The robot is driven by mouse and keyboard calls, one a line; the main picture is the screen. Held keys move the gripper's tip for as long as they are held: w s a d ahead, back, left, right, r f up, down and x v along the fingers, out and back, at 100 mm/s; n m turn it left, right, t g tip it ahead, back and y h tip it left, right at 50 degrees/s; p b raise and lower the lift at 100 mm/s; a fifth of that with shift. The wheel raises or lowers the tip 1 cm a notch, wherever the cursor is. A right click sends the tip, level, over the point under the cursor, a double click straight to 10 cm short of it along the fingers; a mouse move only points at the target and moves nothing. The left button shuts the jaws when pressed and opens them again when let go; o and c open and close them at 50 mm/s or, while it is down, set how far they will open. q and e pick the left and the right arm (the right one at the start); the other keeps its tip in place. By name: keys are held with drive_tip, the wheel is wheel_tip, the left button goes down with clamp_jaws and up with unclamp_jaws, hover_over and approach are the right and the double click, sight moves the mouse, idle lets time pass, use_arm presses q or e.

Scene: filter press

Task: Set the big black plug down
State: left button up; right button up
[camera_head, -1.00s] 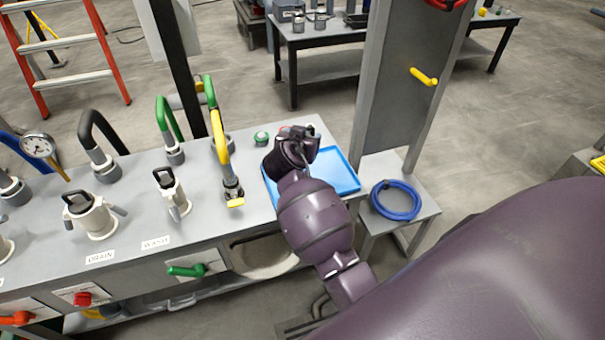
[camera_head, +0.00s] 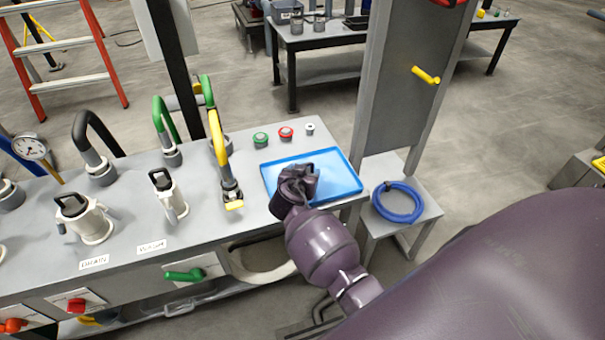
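My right gripper (camera_head: 303,176) is over the left part of the blue tray (camera_head: 342,174) at the right end of the grey bench. Its arm comes in from the lower right and hides the fingertips from this angle. Dark shapes are bunched at the gripper's end, and I cannot tell fingers from a held thing there. I cannot make out the big black plug for certain; it may be hidden at or under the gripper. The part of the tray that shows is empty. My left gripper is not in view.
Green (camera_head: 260,139) and red (camera_head: 286,132) buttons and a small white-topped fitting (camera_head: 310,128) sit behind the tray. A yellow-handled hose fitting (camera_head: 229,185) stands left of it. A blue hose coil (camera_head: 397,202) lies on a side stand. A grey post (camera_head: 405,110) rises behind.

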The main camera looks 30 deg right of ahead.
drive_tip(key=shift+r, duration=0.1)
drive_tip(key=shift+f, duration=0.25)
drive_tip(key=o, duration=0.9)
drive_tip(key=shift+c, duration=0.2)
drive_tip(key=shift+o, duration=0.5)
drive_tip(key=shift+r, duration=0.1)
